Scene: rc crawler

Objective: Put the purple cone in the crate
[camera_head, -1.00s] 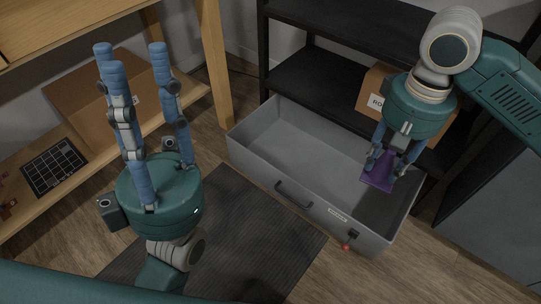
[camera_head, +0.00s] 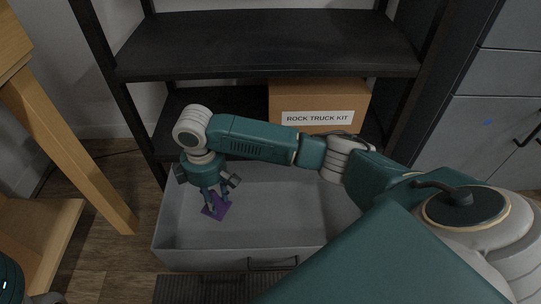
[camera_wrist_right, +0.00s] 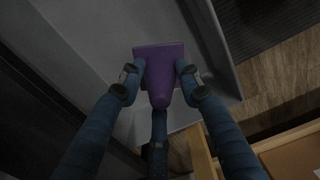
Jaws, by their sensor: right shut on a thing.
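The purple cone (camera_head: 218,211) is in my right gripper (camera_head: 215,198), over the left part of the grey crate (camera_head: 200,262). The right gripper is shut on it. In the right wrist view the cone (camera_wrist_right: 160,75) has its square base away from the palm, and the gripper's fingers (camera_wrist_right: 158,85) close around its narrow part. Whether the base touches the crate floor I cannot tell. Only an edge of my left gripper's body (camera_head: 10,282) shows in the lower left corner; its fingers are out of frame.
A black shelf (camera_head: 265,45) stands behind the crate with a cardboard box marked ROCK TRUCK KIT (camera_head: 317,100). The crate floor right of the cone is clear.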

